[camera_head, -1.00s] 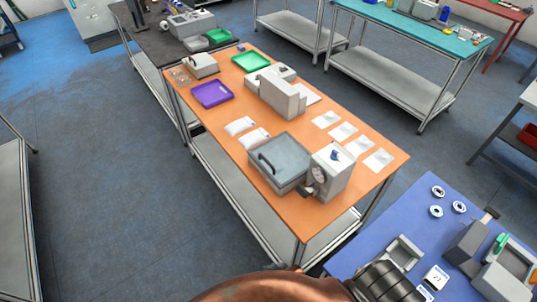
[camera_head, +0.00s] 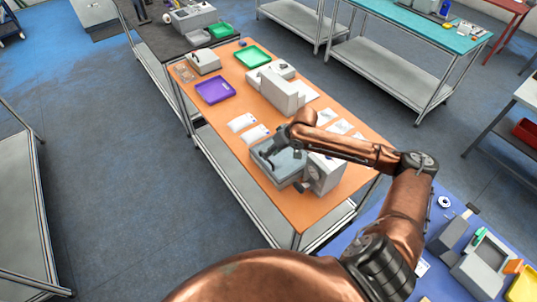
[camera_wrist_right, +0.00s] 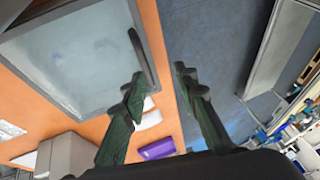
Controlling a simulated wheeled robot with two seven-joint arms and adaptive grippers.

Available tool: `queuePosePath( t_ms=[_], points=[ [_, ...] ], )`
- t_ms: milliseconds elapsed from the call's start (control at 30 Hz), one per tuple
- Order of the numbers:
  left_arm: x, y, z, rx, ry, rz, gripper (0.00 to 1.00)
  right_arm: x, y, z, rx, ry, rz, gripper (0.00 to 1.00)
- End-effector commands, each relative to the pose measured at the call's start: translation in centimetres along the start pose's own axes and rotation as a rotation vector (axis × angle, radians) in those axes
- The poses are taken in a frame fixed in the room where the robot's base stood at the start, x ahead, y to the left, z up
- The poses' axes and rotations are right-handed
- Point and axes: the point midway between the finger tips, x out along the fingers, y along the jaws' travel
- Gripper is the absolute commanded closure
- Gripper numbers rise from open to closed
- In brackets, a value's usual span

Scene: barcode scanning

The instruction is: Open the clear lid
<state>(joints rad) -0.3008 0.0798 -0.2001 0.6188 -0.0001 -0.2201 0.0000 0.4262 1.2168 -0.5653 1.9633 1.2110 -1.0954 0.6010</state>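The clear lid (camera_head: 285,167) lies shut on a grey box on the orange table. It fills the upper left of the right wrist view (camera_wrist_right: 75,60), with its dark bar handle (camera_wrist_right: 144,62) at the lid's right edge there. My right gripper (camera_head: 272,150) is over the lid's left side, close to the handle, partly covering it. In the wrist view its two fingers (camera_wrist_right: 160,82) are apart, with nothing held between them. The handle shows by the left fingertip; I cannot tell whether they touch. My left gripper is not in view.
A grey-white machine (camera_head: 322,176) stands right of the lid, under my right forearm. White packets (camera_head: 243,122) lie behind the lid. A purple tray (camera_head: 215,89), a green tray (camera_head: 253,56) and a tall white device (camera_head: 282,94) stand farther back.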

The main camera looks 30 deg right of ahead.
Motion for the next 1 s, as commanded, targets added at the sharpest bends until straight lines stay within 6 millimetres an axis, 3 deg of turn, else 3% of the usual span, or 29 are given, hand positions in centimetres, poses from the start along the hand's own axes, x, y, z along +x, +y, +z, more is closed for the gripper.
queuePosePath(
  t_ms=[167,600,1000],
  points=[
    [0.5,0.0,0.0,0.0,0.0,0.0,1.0,-1.1,2.4,-0.1,0.037,-0.006,0.051,0.73],
    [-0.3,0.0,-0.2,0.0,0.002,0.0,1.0,4.9,2.7,-0.2,0.038,-0.004,0.052,0.73],
    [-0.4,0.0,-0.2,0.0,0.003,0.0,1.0,6.2,2.8,-0.2,0.034,-0.003,0.053,0.73]
  ],
)
